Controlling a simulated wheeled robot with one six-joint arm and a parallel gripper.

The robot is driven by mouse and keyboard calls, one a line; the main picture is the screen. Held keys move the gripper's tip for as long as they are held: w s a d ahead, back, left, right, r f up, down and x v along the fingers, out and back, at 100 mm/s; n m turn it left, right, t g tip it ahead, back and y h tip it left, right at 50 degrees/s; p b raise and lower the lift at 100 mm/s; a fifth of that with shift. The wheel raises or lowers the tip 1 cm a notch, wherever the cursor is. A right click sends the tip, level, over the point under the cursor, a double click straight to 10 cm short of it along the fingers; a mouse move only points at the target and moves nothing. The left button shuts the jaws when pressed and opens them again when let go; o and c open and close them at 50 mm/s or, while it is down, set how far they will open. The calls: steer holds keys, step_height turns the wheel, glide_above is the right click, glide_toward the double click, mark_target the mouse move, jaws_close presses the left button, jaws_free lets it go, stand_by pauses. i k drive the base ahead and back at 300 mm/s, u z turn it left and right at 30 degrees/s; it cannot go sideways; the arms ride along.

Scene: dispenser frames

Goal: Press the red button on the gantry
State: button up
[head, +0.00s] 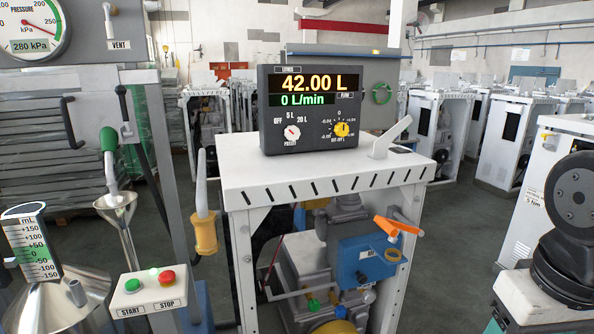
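The red button (167,278) sits on the right of the sloped top of a white control box (146,292) at the lower left. The word STOP is printed below it. A green button (132,285) sits to its left on the same box, above the word START. The grey upright frame (163,130) stands behind the box. Whether the box is fixed to that frame cannot be told. My gripper is not in view, so its distance from the red button does not show.
A metal funnel (60,300) and a scale plate (33,250) stand left of the box. A yellow-handled nozzle (205,232) hangs to its upper right. The white dispenser cabinet (320,172) with its display (310,108) fills the middle. Open floor (460,218) lies right of the cabinet.

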mark_target(166, 277)
steer(key=u, duration=1.65)
